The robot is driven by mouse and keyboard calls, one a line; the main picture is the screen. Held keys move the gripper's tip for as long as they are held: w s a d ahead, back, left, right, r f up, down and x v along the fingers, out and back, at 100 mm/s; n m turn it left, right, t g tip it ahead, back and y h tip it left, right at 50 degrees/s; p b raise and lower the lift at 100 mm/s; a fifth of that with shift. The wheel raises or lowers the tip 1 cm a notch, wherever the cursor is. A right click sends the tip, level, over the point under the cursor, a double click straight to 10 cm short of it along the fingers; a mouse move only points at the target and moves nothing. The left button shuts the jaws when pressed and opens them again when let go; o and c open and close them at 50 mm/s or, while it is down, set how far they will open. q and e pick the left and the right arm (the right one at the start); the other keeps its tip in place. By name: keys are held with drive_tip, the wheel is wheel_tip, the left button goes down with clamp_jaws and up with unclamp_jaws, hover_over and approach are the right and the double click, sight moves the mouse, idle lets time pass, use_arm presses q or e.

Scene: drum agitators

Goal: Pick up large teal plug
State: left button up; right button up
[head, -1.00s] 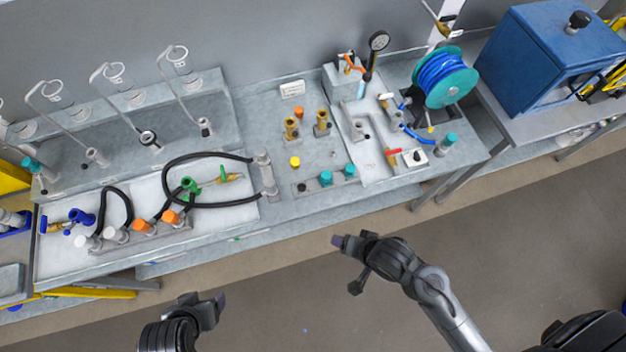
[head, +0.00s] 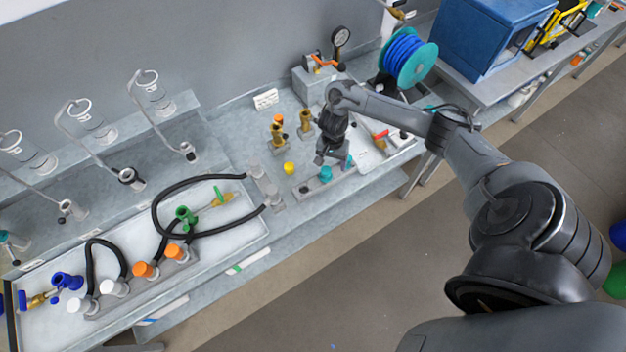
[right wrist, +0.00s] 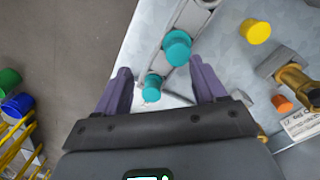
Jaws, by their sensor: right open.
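Two teal plugs sit in a grey strip holder (head: 308,189) near the bench's front edge. The larger one (right wrist: 177,47) is beyond and between my fingertips in the right wrist view, and shows in the head view (head: 326,174) beside my gripper. The smaller teal plug (right wrist: 152,88) shows between the fingers in the right wrist view; in the head view it (head: 349,161) is partly hidden by my gripper. My right gripper (head: 334,158) points down over the holder, open and empty; its purple fingers (right wrist: 161,66) are spread. My left gripper is out of view.
A yellow plug (head: 289,168) and brass fittings (head: 306,121) stand left of the gripper. A teal-rimmed blue hose reel (head: 410,58) stands behind my right arm. A white tray (head: 250,238) with black hoses lies on the left.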

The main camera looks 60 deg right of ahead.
sight(326, 169)
drive_tip(key=shift+w+d+r, duration=0.5)
drive_tip(key=shift+w+r, duration=0.05)
drive_tip(key=shift+w, duration=0.2)
drive_tip(key=shift+w+f+t+b, duration=0.15)
drive_tip(key=shift+w+t+b, duration=0.15)
drive_tip(key=shift+b, duration=0.05)
wheel_tip(326, 169, down, 2)
drive_tip(key=shift+a+f+b, duration=0.15)
drive_tip(key=shift+f+b, duration=0.05)
drive_tip(key=shift+b, duration=0.4)
drive_tip(key=shift+w+f, duration=0.1)
drive_tip(key=shift+f, duration=1.35)
drive_tip(key=shift+f+b, duration=0.35)
drive_tip(key=shift+f, duration=1.85)
drive_tip(key=c, duration=1.2)
